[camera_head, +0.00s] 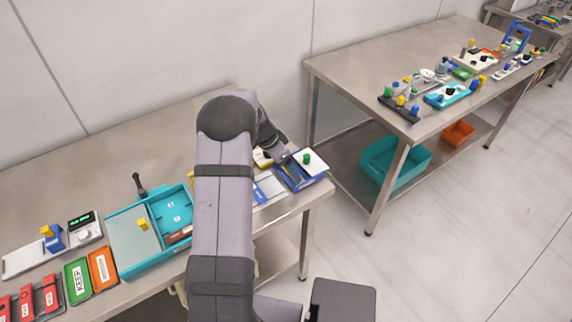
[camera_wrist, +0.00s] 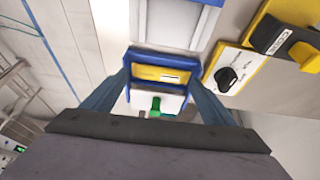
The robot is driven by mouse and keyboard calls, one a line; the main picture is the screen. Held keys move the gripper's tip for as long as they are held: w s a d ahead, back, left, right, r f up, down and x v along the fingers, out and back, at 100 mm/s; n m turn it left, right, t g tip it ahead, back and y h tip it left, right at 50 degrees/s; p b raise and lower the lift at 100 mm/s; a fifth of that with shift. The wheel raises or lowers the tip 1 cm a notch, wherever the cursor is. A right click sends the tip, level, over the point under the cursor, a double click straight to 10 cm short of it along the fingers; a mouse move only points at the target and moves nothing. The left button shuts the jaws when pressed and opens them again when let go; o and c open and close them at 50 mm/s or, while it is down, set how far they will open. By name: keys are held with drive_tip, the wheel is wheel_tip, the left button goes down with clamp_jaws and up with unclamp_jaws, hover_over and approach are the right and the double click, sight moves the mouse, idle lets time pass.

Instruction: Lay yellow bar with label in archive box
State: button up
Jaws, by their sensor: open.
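The yellow bar (camera_wrist: 150,73) with a white label lies inside a blue-rimmed box (camera_wrist: 133,56) in the wrist view. This looks like the archive box, though I can read no name on it. The box also shows at the table's right end in the head view (camera_head: 318,181). A white plate with a green knob (camera_wrist: 156,104) sits at its edge. My gripper (camera_wrist: 158,76) is open, its fingers apart on either side of the bar. The gap between the fingertips and the bar is hard to judge. In the head view, my arm hides most of the gripper.
A teal tray (camera_head: 128,272) with compartments stands left of my arm, with green (camera_head: 77,281) and orange (camera_head: 102,269) cases beside it. A yellow unit with a black knob (camera_wrist: 228,77) is right of the box in the wrist view. The back left of the table is clear.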

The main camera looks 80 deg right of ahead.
drive_tip(key=b+v, duration=0.3)
drive_tip(key=v, duration=0.9)
drive_tip(key=w+a+n+t, duration=0.2)
drive_tip(key=w+a+n, duration=0.4)
drive_tip(key=w+a, duration=0.55)
drive_tip(key=w+a+f+n+t+y, duration=0.1)
drive_tip(key=w+a+n, duration=0.35)
drive_tip(key=a, duration=0.35)
drive_tip(key=w+a+f+n, duration=0.2)
drive_tip(key=w+a+n, duration=0.2)
drive_tip(key=w+a, duration=0.3)
drive_tip(key=s+a+f+n, duration=0.1)
drive_tip(key=a+n, duration=0.3)
drive_tip(key=a, duration=0.4)
drive_tip(key=s+a+f+n+y, duration=0.1)
drive_tip(key=s+a+n, duration=0.2)
drive_tip(key=a, duration=0.5)
drive_tip(key=s+a+f+n+y, duration=0.1)
drive_tip(key=s+a+n, duration=0.1)
drive_tip(key=a+n, duration=0.3)
drive_tip(key=a, duration=0.4)
drive_tip(key=shift+s+f, duration=0.25)
drive_tip(key=shift+s, duration=0.1)
drive_tip(key=shift+a+n, duration=0.1)
drive_tip(key=shift+n, duration=0.15)
drive_tip(key=shift+c, duration=0.4)
